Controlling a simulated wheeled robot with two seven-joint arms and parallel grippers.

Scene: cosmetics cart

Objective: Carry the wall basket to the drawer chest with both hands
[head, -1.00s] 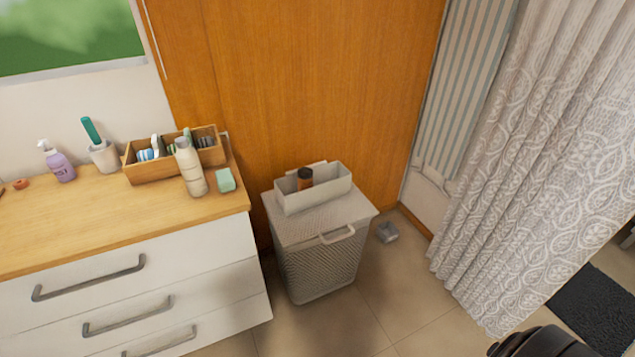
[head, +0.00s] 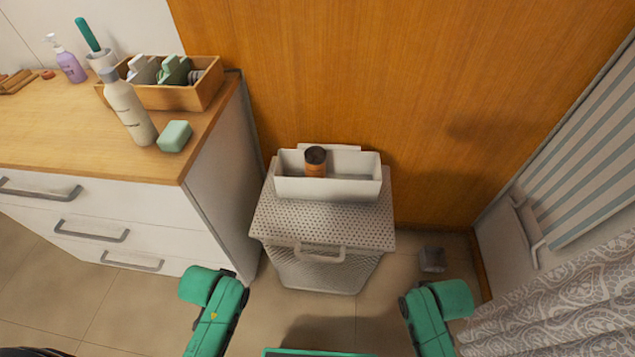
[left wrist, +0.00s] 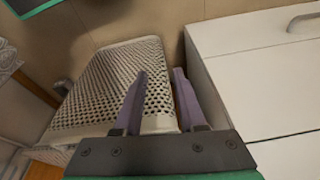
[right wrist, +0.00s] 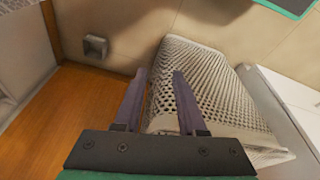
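The wall basket, a white open bin (head: 328,188), sits on the lid of a perforated grey-white hamper (head: 322,226) against the wooden wall. A brown jar with a dark top (head: 316,162) stands inside it. The drawer chest (head: 216,165), white with a wooden top, stands left of the hamper. My left gripper (left wrist: 160,71) is open and empty; its purple fingers are apart over the hamper's side in the left wrist view. My right gripper (right wrist: 159,72) is open and empty, seen against the hamper's other side. In the head view my forearms flank the hamper; the fingers are not visible there.
On the chest top are a wooden organizer (head: 190,95), a beige bottle (head: 130,112), a green box (head: 175,136) and a purple pump bottle (head: 70,66). A small grey container (head: 433,260) lies on the floor. A patterned curtain (head: 560,310) hangs at right.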

